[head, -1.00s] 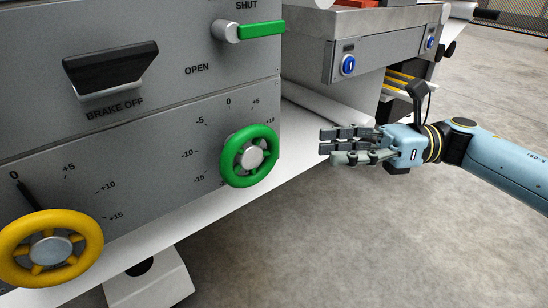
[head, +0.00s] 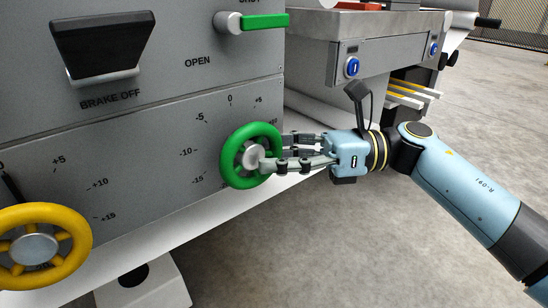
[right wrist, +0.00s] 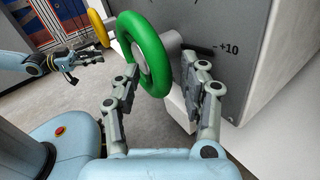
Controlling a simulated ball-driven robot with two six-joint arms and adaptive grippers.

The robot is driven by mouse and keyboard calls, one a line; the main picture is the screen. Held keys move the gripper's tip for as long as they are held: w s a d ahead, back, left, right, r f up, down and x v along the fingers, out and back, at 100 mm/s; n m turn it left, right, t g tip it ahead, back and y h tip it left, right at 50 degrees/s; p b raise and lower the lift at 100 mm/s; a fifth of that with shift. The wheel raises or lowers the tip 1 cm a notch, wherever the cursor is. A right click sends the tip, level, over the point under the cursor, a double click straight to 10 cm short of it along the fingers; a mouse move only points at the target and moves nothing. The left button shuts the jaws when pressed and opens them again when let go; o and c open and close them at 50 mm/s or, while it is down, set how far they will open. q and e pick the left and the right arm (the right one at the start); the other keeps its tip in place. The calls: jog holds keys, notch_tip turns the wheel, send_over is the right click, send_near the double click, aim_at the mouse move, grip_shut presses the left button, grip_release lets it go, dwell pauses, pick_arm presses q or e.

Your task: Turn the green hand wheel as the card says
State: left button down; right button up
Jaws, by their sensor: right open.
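The green hand wheel (head: 232,171) with a grey hub sits on the grey panel, with a scale from -15 through 0 to plus marks above it. No pointer on it is clear to me. My right gripper (head: 262,154) is at the wheel's right side, its fingers overlapping the rim. In the right wrist view, the open right gripper (right wrist: 160,95) has one finger on each side of the green rim (right wrist: 143,42); I cannot tell whether they touch it. My left gripper (right wrist: 82,66) shows small there, away from the green wheel. I see no card.
A yellow hand wheel (head: 76,245) is at lower left. A black brake handle (head: 100,45) and a green lever (head: 265,21) are above. A grey unit with blue knobs (head: 352,67) stands behind my right arm. Open floor lies at lower right.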

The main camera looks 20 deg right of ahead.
pick_arm(q)
jog(key=shift+w+r, duration=0.1)
jog(key=shift+r, duration=0.15)
pick_arm(e)
jog(key=shift+a, duration=0.1)
jog(key=shift+r, duration=0.1)
grip_shut()
jog(key=shift+w+r, duration=0.1)
jog(key=shift+h, duration=0.4)
jog(key=shift+c, duration=0.2)
grip_release()
jog(key=shift+w, duration=0.1)
pick_arm(q)
jog(key=shift+s+a+f+g, duration=0.1)
jog(key=shift+s+f+g, duration=0.2)
jog(key=shift+s+f, duration=0.25)
jog(key=shift+s+f+g, duration=0.3)
jog(key=shift+f, duration=0.4)
pick_arm(e)
jog(key=shift+o, duration=0.2)
